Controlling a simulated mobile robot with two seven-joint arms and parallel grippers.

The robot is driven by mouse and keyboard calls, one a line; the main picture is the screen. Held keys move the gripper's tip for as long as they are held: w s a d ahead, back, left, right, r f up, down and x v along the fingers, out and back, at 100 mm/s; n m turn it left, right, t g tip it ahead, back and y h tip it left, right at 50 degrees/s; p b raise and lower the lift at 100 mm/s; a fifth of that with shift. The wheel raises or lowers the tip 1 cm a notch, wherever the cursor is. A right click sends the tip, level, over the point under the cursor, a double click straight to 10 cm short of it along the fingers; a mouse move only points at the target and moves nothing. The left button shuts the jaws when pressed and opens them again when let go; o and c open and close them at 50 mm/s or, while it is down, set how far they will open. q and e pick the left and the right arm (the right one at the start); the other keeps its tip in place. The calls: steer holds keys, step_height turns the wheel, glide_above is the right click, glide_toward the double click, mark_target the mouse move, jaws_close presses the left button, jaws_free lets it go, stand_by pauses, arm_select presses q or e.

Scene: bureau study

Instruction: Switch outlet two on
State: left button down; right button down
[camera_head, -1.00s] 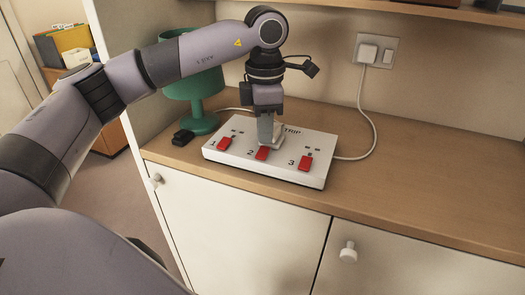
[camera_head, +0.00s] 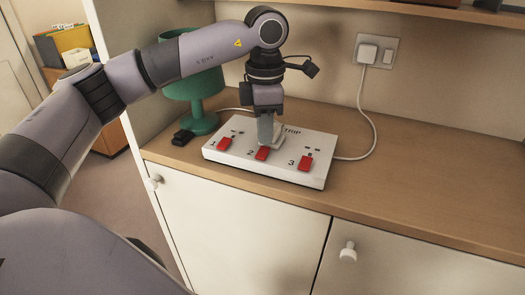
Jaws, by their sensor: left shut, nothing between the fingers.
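A white power strip (camera_head: 285,170) lies on the wooden counter, with three red switches numbered 1, 2 and 3. Switch one (camera_head: 224,144) is at the left and switch three (camera_head: 305,163) at the right. The switch of outlet two (camera_head: 262,154) is in the middle, with its front part showing. My left gripper (camera_head: 267,144) points down, shut and empty, with its tips at the back of switch two. I cannot tell whether the tips touch it. The gripper hides the part of the strip behind switch two. My right gripper is not in view.
A green lamp (camera_head: 200,120) stands behind the strip at the left, with a small black object (camera_head: 182,137) beside it. A white cord (camera_head: 374,125) runs to a wall socket (camera_head: 377,50). The counter (camera_head: 430,170) is clear at the right.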

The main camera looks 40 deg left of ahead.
mark_target(265, 148)
arm_select(q)
steer(key=shift+f+b, duration=0.65)
steer(key=shift+f, duration=0.35)
stand_by(0.8)
steer(key=shift+r, duration=0.1)
step_height(265, 148, up, 7)
steer(key=p, duration=0.5)
steer(key=shift+p, duration=0.4)
